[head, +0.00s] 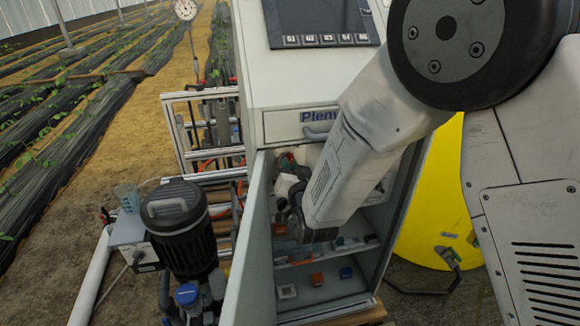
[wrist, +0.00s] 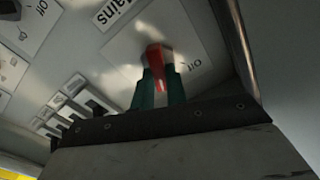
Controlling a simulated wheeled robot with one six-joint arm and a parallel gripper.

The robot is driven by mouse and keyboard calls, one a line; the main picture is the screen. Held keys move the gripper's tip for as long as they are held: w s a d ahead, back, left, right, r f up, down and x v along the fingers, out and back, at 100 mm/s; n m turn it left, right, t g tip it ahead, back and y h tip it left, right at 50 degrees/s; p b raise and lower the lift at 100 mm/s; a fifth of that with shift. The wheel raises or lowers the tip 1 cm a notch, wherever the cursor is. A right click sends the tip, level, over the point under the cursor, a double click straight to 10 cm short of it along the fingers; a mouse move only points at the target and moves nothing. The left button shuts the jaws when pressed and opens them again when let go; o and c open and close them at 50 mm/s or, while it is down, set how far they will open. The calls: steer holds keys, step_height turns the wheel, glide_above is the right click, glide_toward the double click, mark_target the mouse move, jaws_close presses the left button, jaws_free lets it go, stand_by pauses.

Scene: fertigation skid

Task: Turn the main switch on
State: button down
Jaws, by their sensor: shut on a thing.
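The main switch has a red handle (wrist: 154,55) on a pale square plate, beside a label (wrist: 116,12) reading "Mains". My gripper (wrist: 159,84) is shut on the handle, with one teal fingertip on each side of it in the wrist view. Small lettering is on the plate to the right of the handle, too blurred to read surely. In the head view my arm reaches into the open cabinet (head: 257,240) and hides most of the switch area. I cannot tell the switch's exact position.
The cabinet door (head: 252,250) stands open on the left, close to my arm. More switches (wrist: 75,85) lie left of the main switch in the wrist view. A dark motor (head: 180,230) stands left of the door. A yellow tank (head: 430,200) is to the right.

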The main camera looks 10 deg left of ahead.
steer(key=shift+m, duration=1.3)
steer(key=shift+f+m, duration=0.1)
steer(key=shift+m, duration=0.2)
steer(key=c, duration=1.4)
jaws_free()
steer(key=v, duration=0.7)
steer(key=shift+s+d, duration=0.25)
steer(key=shift+s, duration=0.1)
